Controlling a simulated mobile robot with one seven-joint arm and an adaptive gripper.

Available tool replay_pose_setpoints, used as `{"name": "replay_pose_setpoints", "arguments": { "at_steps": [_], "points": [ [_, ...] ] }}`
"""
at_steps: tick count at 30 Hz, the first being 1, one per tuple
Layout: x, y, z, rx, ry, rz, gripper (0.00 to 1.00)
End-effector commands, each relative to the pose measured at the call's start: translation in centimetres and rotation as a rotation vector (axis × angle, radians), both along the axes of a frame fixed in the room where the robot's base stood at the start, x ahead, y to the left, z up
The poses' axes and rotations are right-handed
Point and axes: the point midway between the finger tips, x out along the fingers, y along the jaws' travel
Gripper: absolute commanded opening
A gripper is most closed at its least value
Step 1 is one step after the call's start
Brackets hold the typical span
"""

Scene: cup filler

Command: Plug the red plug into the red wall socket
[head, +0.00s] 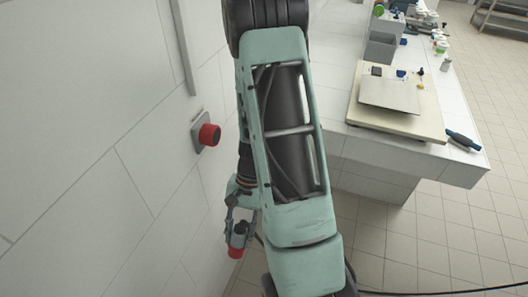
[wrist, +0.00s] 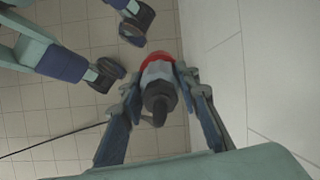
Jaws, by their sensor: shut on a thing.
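The red wall socket (head: 207,135) sticks out from a grey plate on the white tiled wall at the left in the head view. My gripper (head: 240,222) is lower than the socket in the picture, a little to its right, and close to the wall. It is shut on the red plug (head: 236,252), whose red end points down in the head view. In the wrist view my gripper (wrist: 158,88) has a finger on each side of the plug (wrist: 157,62). Its dark back faces the camera and its red rim shows beyond. Plug and socket are apart. The socket is not seen in the wrist view.
A white tiled counter (head: 455,165) with a board, a flat plate and several small items stands at the right. A dark cable (head: 440,291) runs low at the lower right. The wall (wrist: 270,70) fills the wrist view's right side.

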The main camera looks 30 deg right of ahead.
Motion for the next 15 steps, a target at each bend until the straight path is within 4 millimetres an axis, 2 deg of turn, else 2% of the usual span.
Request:
{"name": "replay_pose_setpoints", "arguments": {
  "at_steps": [4,9,13,15],
  "points": [
    [-0.5,0.7,1.7,0.226,0.101,-0.303,0.00],
    [1.4,0.7,5.3,0.530,0.140,-0.612,0.00],
    [4.3,-1.2,9.0,0.785,0.098,-0.848,0.00],
    [6.0,-3.5,11.4,0.917,0.043,-0.973,0.00]
  ]
}}
